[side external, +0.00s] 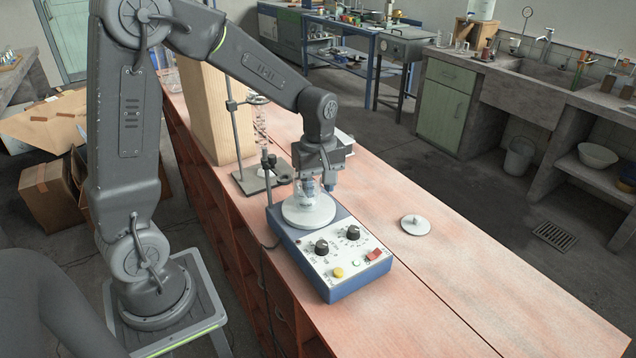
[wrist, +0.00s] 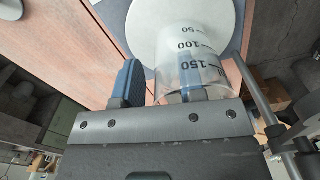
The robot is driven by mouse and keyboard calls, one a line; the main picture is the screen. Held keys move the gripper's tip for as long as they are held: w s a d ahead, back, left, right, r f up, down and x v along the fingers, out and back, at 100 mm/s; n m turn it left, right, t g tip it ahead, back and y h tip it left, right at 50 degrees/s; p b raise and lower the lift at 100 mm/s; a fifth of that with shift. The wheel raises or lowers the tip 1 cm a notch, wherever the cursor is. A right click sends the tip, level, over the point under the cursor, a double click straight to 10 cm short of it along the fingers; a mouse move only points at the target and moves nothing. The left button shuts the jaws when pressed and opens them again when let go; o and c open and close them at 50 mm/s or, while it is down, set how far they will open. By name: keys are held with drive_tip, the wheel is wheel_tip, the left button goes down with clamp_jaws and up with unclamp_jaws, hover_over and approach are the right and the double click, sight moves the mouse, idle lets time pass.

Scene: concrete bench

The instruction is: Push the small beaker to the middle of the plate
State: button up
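The small beaker (side external: 300,190) is clear glass and stands upright on the round white plate (side external: 310,221) of a blue stirrer unit. In the wrist view the beaker (wrist: 203,59) shows black marks 50, 100 and 150, and the plate (wrist: 151,27) extends beyond it. The beaker looks off-centre, towards the plate's far side in the side view. My gripper (side external: 320,186) is low over the plate, with its fingers apart. In the wrist view one blue finger of my gripper (wrist: 160,88) is left of the beaker; the other shows through the glass, and I cannot tell whether it is inside or behind.
The stirrer's control panel (side external: 342,250) has black knobs and yellow and red buttons. A retort stand (side external: 236,140) with glassware and a tall wooden block (side external: 213,115) stand behind. A small white disc (side external: 415,225) lies to the right. The bench's front right is clear.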

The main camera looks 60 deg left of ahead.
clamp_jaws()
drive_tip(key=shift+o, duration=0.5)
unclamp_jaws()
wheel_tip(320, 180, up, 14)
drive_tip(key=shift+w, duration=0.1)
idle(0.3)
